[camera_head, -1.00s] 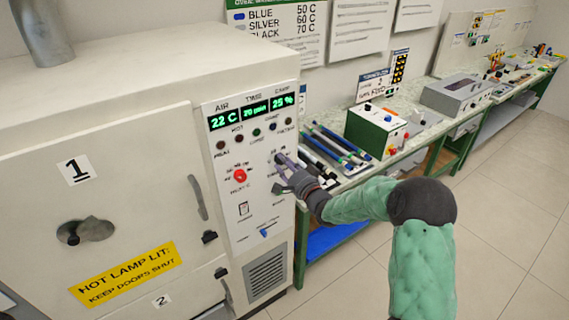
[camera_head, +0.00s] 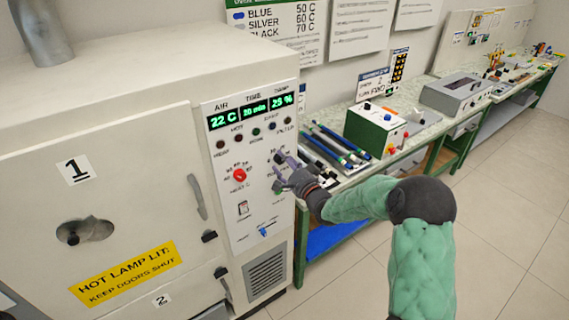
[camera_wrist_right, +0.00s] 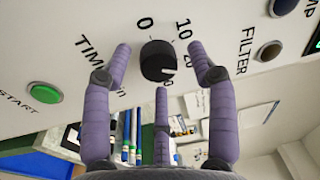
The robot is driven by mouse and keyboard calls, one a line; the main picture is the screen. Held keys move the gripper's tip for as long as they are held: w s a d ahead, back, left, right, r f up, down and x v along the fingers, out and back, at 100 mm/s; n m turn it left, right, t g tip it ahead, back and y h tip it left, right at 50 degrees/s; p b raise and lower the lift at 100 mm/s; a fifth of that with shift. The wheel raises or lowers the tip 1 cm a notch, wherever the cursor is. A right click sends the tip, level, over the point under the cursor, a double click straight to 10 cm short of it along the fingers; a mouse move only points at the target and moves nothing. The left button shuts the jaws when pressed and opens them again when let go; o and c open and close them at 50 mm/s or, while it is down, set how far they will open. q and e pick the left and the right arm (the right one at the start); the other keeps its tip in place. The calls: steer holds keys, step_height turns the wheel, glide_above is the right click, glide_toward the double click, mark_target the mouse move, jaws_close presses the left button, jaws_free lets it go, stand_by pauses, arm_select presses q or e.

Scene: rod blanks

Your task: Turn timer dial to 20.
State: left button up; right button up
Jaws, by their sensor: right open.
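The timer dial (camera_wrist_right: 158,60) is a dark round knob on the white oven panel, seen in the right wrist view. The display (camera_head: 255,109) reads 20 min under TIME. My right gripper (camera_head: 281,169) is at the panel in the head view. In the right wrist view its three purple fingers (camera_wrist_right: 160,62) stand spread around the dial, open, with gaps visible beside the knob. My left gripper is not in view.
A red knob (camera_head: 240,175) is left of the gripper on the panel. A bench (camera_head: 424,126) with rods and a green box (camera_head: 374,131) stands right of the oven.

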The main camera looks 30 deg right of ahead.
steer(key=s, duration=1.2)
steer(key=shift+d+f, duration=0.2)
steer(key=shift+f, duration=0.25)
steer(key=s+a+f+n+g+y, duration=0.1)
steer(key=a+f+n+g, duration=0.2)
steer(key=a+f+g, duration=0.7)
steer(key=s+a+f+n+t+y, duration=0.15)
steer(key=a+f, duration=0.35)
steer(key=f, duration=1.2)
steer(key=s+a+f+n+g, duration=0.4)
steer(key=s+a+f+g, duration=0.1)
steer(key=s, duration=0.5)
steer(key=s+a+f+n+g, duration=0.3)
steer(key=s+a+f+g, duration=0.2)
steer(key=s+a+f, duration=0.2)
steer(key=s+a+y, duration=0.1)
steer(key=s+a, duration=0.1)
steer(key=shift+s+f+n, duration=0.35)
steer(key=shift+s+f, duration=0.05)
